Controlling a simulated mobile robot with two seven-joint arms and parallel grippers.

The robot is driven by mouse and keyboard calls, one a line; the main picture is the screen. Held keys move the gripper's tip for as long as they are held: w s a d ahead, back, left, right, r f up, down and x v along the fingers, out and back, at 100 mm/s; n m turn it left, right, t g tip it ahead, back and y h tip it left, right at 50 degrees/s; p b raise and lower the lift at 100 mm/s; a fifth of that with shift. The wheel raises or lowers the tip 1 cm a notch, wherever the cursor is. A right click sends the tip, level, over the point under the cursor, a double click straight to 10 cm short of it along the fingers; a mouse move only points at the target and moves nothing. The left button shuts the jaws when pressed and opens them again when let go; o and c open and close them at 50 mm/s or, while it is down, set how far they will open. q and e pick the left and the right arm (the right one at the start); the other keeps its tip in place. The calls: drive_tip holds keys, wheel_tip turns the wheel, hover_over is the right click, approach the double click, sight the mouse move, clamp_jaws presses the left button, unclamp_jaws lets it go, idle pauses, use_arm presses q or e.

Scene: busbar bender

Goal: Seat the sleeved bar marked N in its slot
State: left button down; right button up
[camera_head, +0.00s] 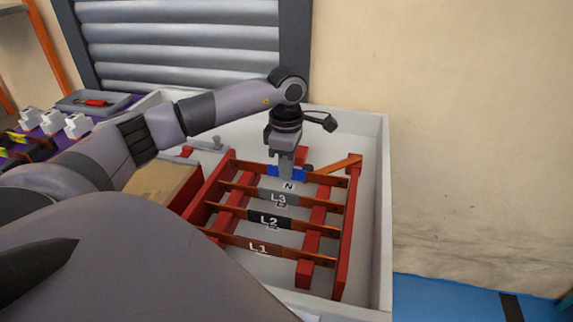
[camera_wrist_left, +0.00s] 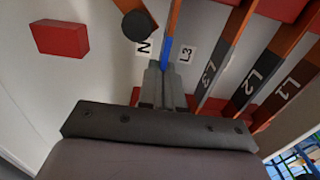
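The sleeved bar marked N is a copper bar with a blue sleeve (camera_head: 273,171), the rearmost across the red supports in the head view. The blue sleeve also shows in the left wrist view (camera_wrist_left: 167,53), between tags N (camera_wrist_left: 144,47) and L3 (camera_wrist_left: 188,53). My left gripper (camera_head: 286,172) points down at the sleeve, its fingers close together around it. The bar's ends lie at the red side rails (camera_head: 353,190); whether it sits fully down in its slot cannot be told. My right gripper is not in view.
Bars L3 (camera_head: 278,198), L2 (camera_head: 268,219) and L1 (camera_head: 258,246) lie parallel in front. A diagonal copper strip (camera_head: 340,165) runs behind the right end. The white enclosure wall (camera_head: 382,215) bounds the right side. A cardboard-coloured box (camera_head: 160,184) stands left of the rack.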

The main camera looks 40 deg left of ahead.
use_arm(q)
drive_tip(key=shift+f+b, duration=0.4)
drive_tip(key=shift+f, duration=0.25)
drive_tip(key=c, duration=1.2)
unclamp_jaws()
wheel_tip(320, 180, up, 7)
drive_tip(key=shift+r, duration=0.15)
